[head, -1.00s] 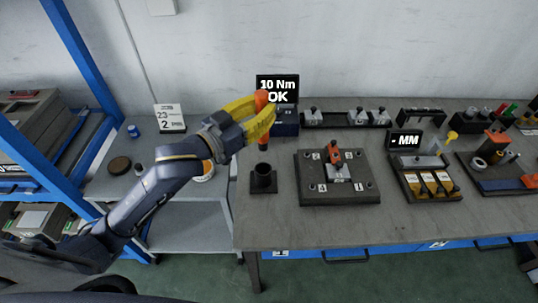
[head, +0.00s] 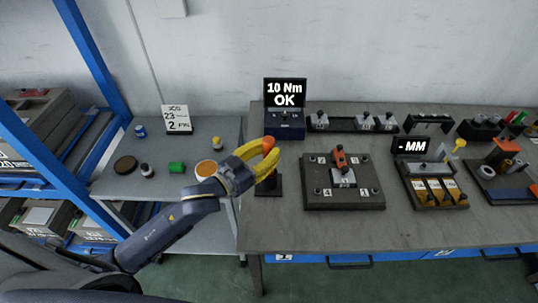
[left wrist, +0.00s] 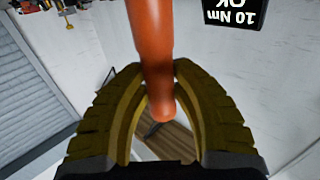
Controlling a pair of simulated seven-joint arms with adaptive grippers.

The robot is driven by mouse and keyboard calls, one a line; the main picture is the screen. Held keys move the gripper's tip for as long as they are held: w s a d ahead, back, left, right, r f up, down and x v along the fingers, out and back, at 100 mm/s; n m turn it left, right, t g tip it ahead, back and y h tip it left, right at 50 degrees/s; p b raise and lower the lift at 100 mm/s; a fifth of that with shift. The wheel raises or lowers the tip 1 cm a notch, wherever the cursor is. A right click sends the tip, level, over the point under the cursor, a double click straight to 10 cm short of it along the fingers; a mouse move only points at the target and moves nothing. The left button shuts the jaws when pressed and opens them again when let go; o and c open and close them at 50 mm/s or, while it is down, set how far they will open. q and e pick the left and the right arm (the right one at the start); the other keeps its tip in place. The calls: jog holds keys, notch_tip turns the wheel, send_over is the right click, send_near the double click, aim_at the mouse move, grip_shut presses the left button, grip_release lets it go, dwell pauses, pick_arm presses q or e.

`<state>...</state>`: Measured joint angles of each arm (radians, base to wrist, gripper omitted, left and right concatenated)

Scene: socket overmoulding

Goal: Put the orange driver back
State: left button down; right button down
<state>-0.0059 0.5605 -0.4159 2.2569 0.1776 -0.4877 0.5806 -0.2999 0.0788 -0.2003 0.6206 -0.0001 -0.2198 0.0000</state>
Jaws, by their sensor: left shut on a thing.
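My left gripper (head: 268,158), with yellow fingers, is shut on the orange driver (head: 268,142). Only the driver's rounded orange top shows above the fingers in the head view. The left wrist view shows the driver (left wrist: 152,40) between the curved fingers (left wrist: 155,85). The black cup-like holder (head: 268,190) stands on the bench's left end, directly below and behind the gripper, which hides most of it. Whether the driver's lower end is inside the holder cannot be told. My right gripper is not in view.
A display (head: 285,94) reading "10 Nm OK" stands behind the holder.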

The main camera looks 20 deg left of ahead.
pick_arm(q)
jog(key=shift+f, duration=1.1)
jog(key=c, duration=1.2)
grip_release()
jog(key=shift+s, duration=0.15)
jog(key=v, duration=1.1)
jog(key=shift+s+a, duration=0.2)
jog(key=shift+s, duration=0.1)
